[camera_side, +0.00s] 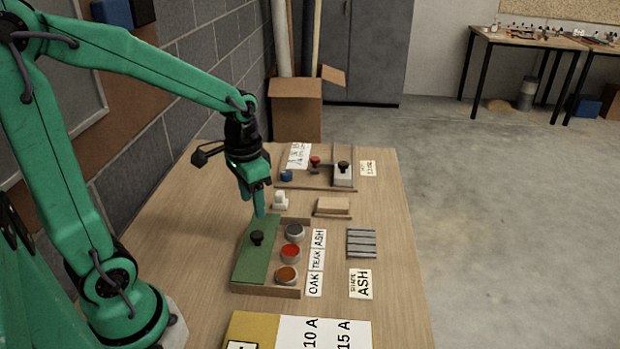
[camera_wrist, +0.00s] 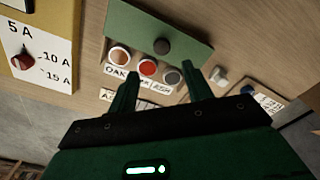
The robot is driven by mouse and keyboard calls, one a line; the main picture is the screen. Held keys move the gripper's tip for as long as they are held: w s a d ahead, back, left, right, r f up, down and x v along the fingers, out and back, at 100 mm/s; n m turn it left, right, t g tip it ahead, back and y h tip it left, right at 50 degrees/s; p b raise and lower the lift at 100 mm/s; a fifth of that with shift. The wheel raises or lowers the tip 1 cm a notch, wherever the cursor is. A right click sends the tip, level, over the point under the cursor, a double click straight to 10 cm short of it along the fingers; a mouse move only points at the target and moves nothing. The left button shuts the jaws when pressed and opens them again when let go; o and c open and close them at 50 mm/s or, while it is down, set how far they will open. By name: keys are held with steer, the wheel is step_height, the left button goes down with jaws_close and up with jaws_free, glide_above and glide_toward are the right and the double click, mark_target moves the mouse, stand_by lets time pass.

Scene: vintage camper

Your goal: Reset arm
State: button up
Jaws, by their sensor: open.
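My gripper (camera_side: 259,207) is open and empty, pointing down over the table, near the far end of a green panel with a black knob (camera_side: 257,238). In the wrist view, its two fingers (camera_wrist: 160,90) stand apart, with the green panel (camera_wrist: 135,28) and tins beyond them. Nothing shows between the fingers. The panel lies beside three tins in a wooden holder: a grey one (camera_side: 294,232), a red one (camera_side: 290,251) and an orange-brown one (camera_side: 286,274). Cards reading OAK, TEAK and ASH lie beside them.
Grey slats (camera_side: 361,243) and a wooden block (camera_side: 333,206) lie to the right. A small white object (camera_side: 280,200) is near my gripper. A shallow tray (camera_side: 312,188) with knobbed pieces is at the back. An amp-marked board (camera_side: 254,329) is at the front. A block wall bounds the left.

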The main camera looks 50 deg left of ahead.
steer(key=s+d+r+n+t, duration=0.1)
steer(key=s+d+r+t, duration=0.3)
steer(key=s+r, duration=0.3)
steer(key=shift+s+d+r+t, duration=0.15)
steer(key=shift+d+r+t, duration=0.35)
steer(key=shift+r, duration=0.9)
